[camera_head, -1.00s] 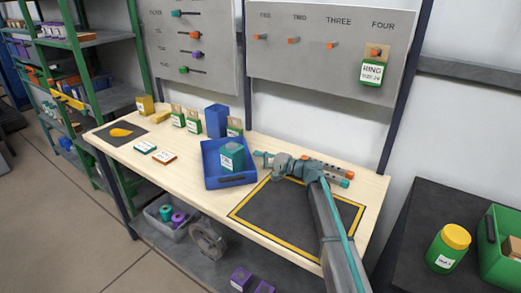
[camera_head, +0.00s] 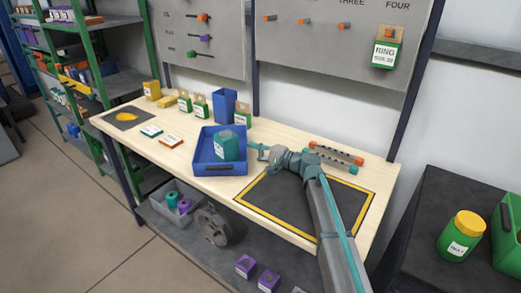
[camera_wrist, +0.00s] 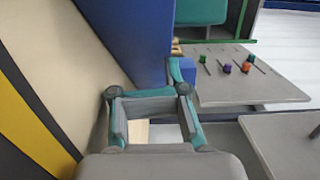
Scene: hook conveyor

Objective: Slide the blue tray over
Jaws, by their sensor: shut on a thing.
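The blue tray (camera_head: 219,169) sits on the wooden workbench, left of the yellow-bordered black mat. A teal labelled container (camera_head: 225,147) stands in the tray. My gripper (camera_head: 254,149) is at the tray's right side, shut on its wall. In the wrist view the tray's blue wall (camera_wrist: 135,35) fills the upper middle, and my gripper (camera_wrist: 165,85) meets it there. One fingertip shows beside the wall; the other is hidden. Part of the teal container (camera_wrist: 202,10) shows at the top.
The mat (camera_head: 300,205) lies under my arm. Two small cards (camera_head: 170,141) lie close left of the tray. A blue bin (camera_head: 224,105) and green boxes (camera_head: 201,106) stand behind it. Orange-and-teal rods (camera_head: 336,158) lie at the bench's back right.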

